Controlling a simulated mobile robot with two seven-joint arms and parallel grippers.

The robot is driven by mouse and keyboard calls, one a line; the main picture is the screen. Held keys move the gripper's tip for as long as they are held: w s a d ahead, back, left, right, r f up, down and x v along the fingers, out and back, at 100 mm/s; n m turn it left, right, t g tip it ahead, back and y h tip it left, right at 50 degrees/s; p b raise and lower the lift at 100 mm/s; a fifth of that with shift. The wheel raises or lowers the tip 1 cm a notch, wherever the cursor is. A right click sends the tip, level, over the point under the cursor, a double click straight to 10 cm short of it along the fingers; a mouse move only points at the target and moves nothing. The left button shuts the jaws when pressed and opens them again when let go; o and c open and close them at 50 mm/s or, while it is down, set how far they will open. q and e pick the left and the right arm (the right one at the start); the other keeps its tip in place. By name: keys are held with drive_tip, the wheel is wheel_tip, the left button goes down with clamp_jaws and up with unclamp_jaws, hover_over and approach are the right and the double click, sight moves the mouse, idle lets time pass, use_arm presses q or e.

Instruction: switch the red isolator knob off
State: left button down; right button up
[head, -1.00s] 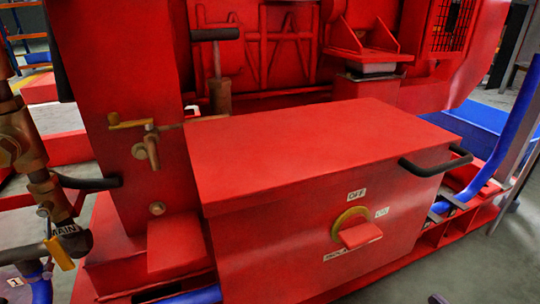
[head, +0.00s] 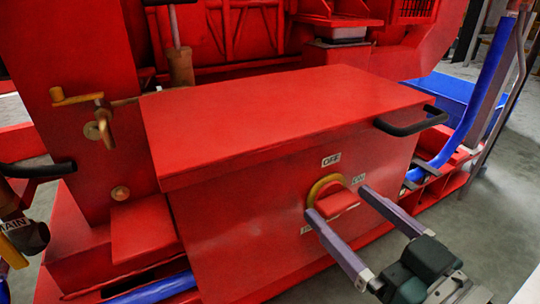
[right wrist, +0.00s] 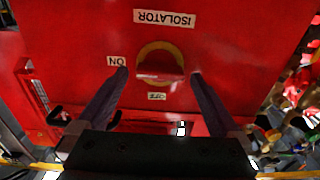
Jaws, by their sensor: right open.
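The red isolator knob (head: 338,203) sits on a yellow ring (head: 324,185) on the front of a red box (head: 230,215). An OFF label (head: 331,160) is above it and an ON label (head: 358,179) to its right. The knob's bar lies roughly level, towards ON. My right gripper (head: 338,201) is open, its fingertips either side of the knob. In the right wrist view, upside down, the knob (right wrist: 160,77) lies between the fingers (right wrist: 160,73) with gaps at both sides; contact is not visible. My left gripper is not in view.
A black bar handle (head: 412,122) sticks out at the box's upper right. Blue pipe (head: 465,110) runs at right. Grey floor is clear lower right.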

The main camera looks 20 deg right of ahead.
drive_tip(key=c, duration=1.3)
